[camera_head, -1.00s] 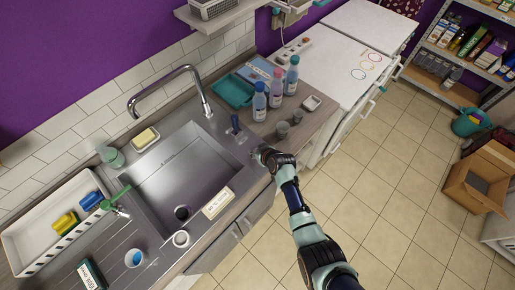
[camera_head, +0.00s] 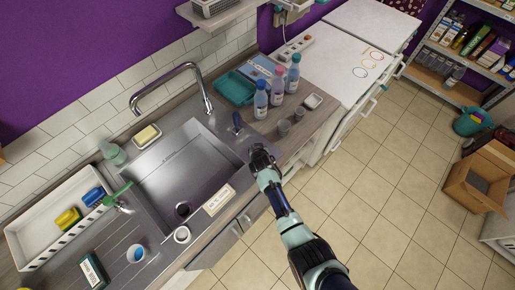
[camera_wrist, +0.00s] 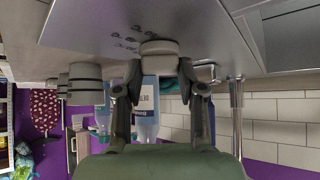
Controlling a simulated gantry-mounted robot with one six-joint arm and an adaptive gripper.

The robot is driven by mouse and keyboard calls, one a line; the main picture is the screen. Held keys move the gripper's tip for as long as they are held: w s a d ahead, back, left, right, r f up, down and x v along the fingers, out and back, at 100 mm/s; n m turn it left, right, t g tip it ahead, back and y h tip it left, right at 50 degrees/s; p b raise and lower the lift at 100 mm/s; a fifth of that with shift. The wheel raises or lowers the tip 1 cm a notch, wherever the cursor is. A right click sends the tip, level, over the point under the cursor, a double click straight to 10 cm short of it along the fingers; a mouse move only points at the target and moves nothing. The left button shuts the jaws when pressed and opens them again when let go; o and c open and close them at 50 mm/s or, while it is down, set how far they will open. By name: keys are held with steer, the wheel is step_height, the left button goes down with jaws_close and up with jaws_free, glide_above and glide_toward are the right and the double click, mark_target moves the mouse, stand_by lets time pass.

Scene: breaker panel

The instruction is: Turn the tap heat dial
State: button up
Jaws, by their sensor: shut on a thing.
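The tap heat dial (camera_wrist: 158,48) is a short, pale grey round knob on the sink's metal surround, beside printed marks, in the upside-down wrist view. My gripper (camera_wrist: 160,72) has one dark finger on each side of the dial and is shut on it. In the head view my gripper (camera_head: 257,152) is at the right front corner of the sink and hides the dial. The curved chrome tap (camera_head: 172,78) stands behind the basin. The dial's angle cannot be read.

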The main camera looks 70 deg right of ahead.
steer(key=o, duration=1.1)
steer(key=shift+o, duration=0.2)
steer(key=v, duration=1.2)
steer(key=shift+w+a, duration=0.1)
steer(key=w+a+r+n+t+y+p, duration=0.1)
steer(key=w+a+r+n+t+y, duration=0.15)
steer(key=w+a+r, duration=0.55)
steer(key=w+a+r+n+t+y+p, duration=0.1)
steer(key=w+a+r+n+t, duration=0.25)
steer(key=a+r, duration=0.7)
steer(key=s+a+r+n+t+y, duration=0.1)
steer(key=a+r+n+y, duration=0.1)
steer(key=a+r, duration=0.4)
steer(key=s+a+r+n+t+y+p, duration=0.1)
steer(key=a+r+n, duration=0.3)
steer(key=a, duration=0.8)
steer(key=shift+s+a+r+y, duration=0.2)
steer(key=shift+s+r+y, duration=0.4)
steer(key=shift+r, duration=0.35)
